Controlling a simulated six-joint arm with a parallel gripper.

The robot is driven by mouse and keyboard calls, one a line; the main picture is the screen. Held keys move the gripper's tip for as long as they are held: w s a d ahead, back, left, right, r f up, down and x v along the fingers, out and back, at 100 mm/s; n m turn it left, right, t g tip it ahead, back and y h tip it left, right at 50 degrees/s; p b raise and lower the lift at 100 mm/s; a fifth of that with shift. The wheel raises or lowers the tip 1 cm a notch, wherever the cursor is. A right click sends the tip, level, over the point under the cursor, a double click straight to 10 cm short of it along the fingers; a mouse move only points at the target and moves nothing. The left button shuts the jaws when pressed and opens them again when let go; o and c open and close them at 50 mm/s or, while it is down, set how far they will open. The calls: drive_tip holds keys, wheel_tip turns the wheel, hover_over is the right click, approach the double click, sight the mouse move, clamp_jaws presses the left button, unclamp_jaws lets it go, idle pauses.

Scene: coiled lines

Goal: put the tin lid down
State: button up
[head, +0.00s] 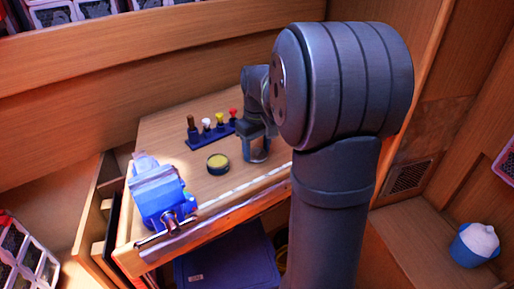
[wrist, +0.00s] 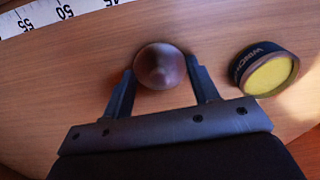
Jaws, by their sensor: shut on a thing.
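The tin lid (wrist: 160,66) is a round, glossy, dark brown piece in the wrist view. It sits between the two fingertips of my gripper (wrist: 163,82), which is shut on it. I cannot tell whether the lid touches the bench top or hangs just above it. In the head view my gripper (head: 256,156) points down at the bench, and the lid is hard to make out there. The open tin (wrist: 265,70) has dark sides with white lettering and yellow contents. It stands to the right of my gripper in the wrist view, and left of it in the head view (head: 217,164).
A blue vise (head: 160,193) is fixed at the bench's left front corner. A dark rack (head: 210,133) with several coloured-top tools stands behind the tin. A ruler strip (wrist: 62,14) runs along the bench's front edge. Bare wood lies around the gripper.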

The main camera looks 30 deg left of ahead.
sight(257, 149)
drive_tip(key=shift+f, duration=0.15)
drive_tip(key=o, duration=1)
drive_tip(key=shift+c, duration=0.2)
wheel_tip(257, 149, up, 12)
wheel_tip(257, 149, down, 11)
drive_tip(key=shift+f, duration=0.2)
drive_tip(key=shift+r, duration=1.6)
